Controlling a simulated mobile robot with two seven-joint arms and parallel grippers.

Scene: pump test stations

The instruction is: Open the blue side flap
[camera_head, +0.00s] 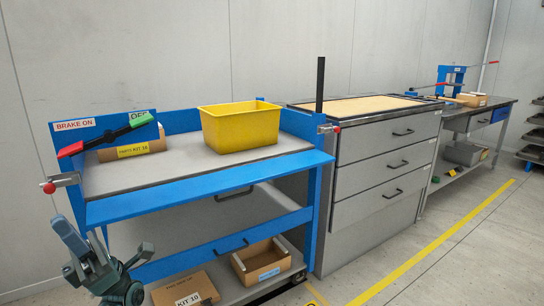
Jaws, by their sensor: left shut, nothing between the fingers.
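A blue cart carries a long blue side flap (215,188) along the front edge of its grey top (190,167). The flap does not stand up like the raised blue walls at the back and ends; it seems to lean outward, and its exact angle is hard to tell. A metal latch with a red knob (48,187) is at the left front corner, and another red-knobbed latch (334,129) is at the right front corner. My left gripper (60,222) is shut and empty, just below the left knob and apart from the flap. My right gripper is out of view.
A yellow bin (240,127) and a cardboard box (133,142) stand on the cart top. A red-and-green brake lever (106,136) is at the back left. Boxes (262,262) sit on the lower shelf. A grey drawer cabinet (385,150) adjoins on the right; floor in front is clear.

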